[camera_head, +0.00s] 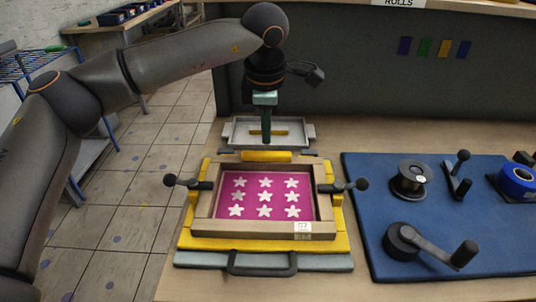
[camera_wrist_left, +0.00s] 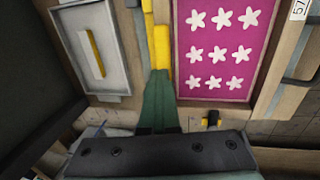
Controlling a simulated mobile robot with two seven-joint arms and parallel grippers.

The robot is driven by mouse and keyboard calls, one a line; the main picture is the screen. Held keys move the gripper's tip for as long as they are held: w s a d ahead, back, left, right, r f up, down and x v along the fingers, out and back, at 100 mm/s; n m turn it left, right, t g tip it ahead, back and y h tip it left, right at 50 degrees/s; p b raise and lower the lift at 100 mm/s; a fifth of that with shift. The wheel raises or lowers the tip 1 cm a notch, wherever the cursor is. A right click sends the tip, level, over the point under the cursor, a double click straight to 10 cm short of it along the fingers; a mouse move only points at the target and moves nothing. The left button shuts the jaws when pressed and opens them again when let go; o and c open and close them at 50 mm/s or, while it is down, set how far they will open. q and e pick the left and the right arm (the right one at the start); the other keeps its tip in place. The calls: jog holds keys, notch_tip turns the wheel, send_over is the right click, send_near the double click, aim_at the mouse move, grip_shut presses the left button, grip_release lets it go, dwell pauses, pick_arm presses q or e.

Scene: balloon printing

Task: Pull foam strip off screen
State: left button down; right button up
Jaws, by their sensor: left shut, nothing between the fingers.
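The screen is a wooden frame (camera_head: 327,207) with a magenta panel (camera_head: 250,197) of white stars, on a yellow base (camera_head: 342,240). A yellow bar (camera_head: 266,156) lies along its back edge; I cannot tell if it is the foam strip. Another yellow strip (camera_head: 283,132) lies in a grey tray (camera_head: 237,130) behind; both show in the left wrist view, the bar (camera_wrist_left: 162,45) and the tray strip (camera_wrist_left: 94,53). My left gripper (camera_head: 266,141) points down with green fingers shut and empty, just above the yellow bar and in front of the tray strip. My right gripper is out of view.
Black-knobbed clamps (camera_head: 343,186) stand at the sides of the frame, with a dark handle (camera_head: 262,268) in front. A blue mat (camera_head: 350,165) at the right holds a black spool (camera_head: 409,178) and a crank (camera_head: 440,250). A dark panel (camera_head: 360,90) rises behind.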

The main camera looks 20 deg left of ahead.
pick_arm(q)
jog(key=shift+r, duration=0.15)
jog(key=c, duration=1.1)
grip_release()
